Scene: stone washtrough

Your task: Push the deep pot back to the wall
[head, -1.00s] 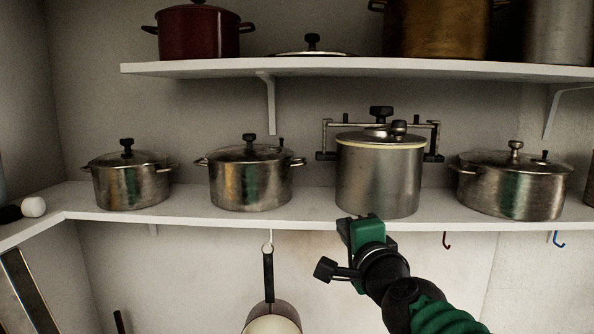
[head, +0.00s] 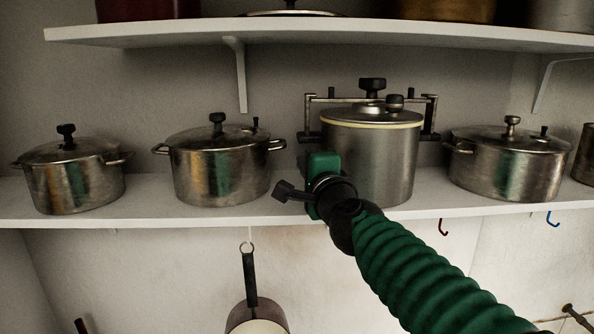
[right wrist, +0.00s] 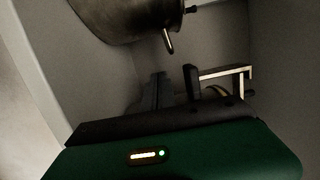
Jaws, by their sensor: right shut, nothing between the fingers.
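The deep pot (head: 375,160) is a tall steel pot with a clamped lid and black knobs. It stands upright on the lower shelf (head: 130,212), right of the middle in the head view. My right gripper (head: 320,163) is shut and empty, at the left front side of the deep pot. It covers part of the pot's left side, and its fingertips are hidden behind its green body. I cannot tell whether it touches the pot. The right wrist view shows the dark fingers (right wrist: 160,88) and a pale bracket-like part beyond them. My left gripper is out of view.
Two lidded pots (head: 220,165) (head: 72,172) stand to the left on the same shelf, and a wide lidded pot (head: 508,165) stands to the right. The upper shelf (head: 320,35) hangs above. A ladle-like pan (head: 256,315) hangs below. The wall is behind the pots.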

